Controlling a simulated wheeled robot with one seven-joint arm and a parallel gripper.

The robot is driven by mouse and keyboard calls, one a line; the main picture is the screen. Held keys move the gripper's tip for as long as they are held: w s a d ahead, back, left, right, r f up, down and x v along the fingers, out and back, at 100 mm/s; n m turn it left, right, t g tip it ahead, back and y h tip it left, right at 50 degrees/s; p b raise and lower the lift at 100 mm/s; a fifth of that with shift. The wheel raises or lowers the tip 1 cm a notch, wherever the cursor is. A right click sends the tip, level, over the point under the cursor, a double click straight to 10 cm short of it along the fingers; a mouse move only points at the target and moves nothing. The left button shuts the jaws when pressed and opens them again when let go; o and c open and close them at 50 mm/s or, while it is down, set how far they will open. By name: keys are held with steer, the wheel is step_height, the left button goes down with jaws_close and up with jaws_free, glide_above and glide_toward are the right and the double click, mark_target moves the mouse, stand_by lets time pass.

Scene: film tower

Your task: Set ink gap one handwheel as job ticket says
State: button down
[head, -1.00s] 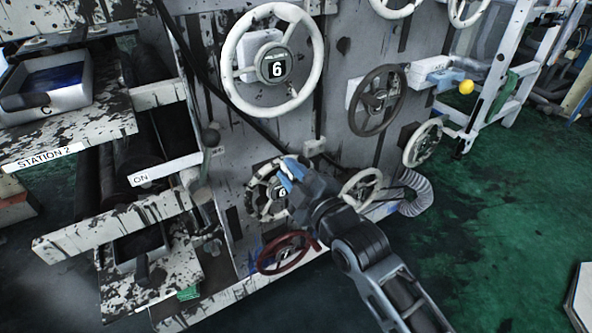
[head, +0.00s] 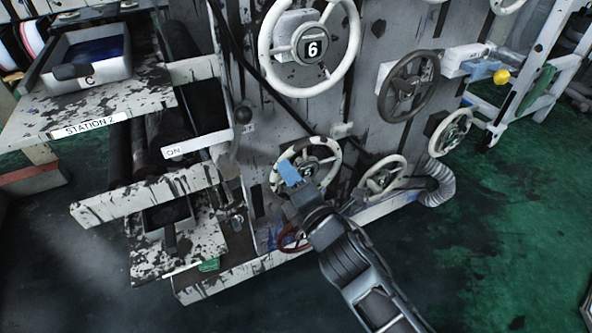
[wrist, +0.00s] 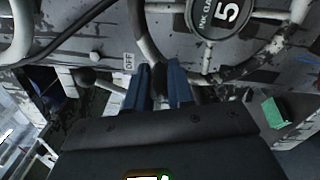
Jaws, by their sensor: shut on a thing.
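The small white ink gap handwheel (head: 333,155) is low on the grey machine side. In the wrist view its rim (wrist: 143,36) runs down to between the two blue fingers. Its round dial (wrist: 222,14) reads 5, with part of the words "INK GAP" in view. My gripper (head: 288,172) is shut on the rim, at the wheel's left side in the head view. The gripper also shows in the wrist view (wrist: 167,84). I cannot make out a job ticket in either view.
A large white handwheel (head: 349,42) with dial 6 is above. A dark handwheel (head: 432,75) and white ones (head: 391,181) are to the right. STATION 2 shelf (head: 150,104) is left. Green floor (head: 520,220) is clear.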

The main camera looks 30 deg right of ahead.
steer(key=shift+a+f+n, duration=0.4)
steer(key=shift+f+n, duration=0.15)
steer(key=shift+n, duration=0.25)
steer(key=c, duration=1)
jaws_free()
steer(key=s+b, duration=0.1)
steer(key=s, duration=0.6)
steer(key=shift+s+a, duration=0.25)
steer(key=shift+s, duration=0.15)
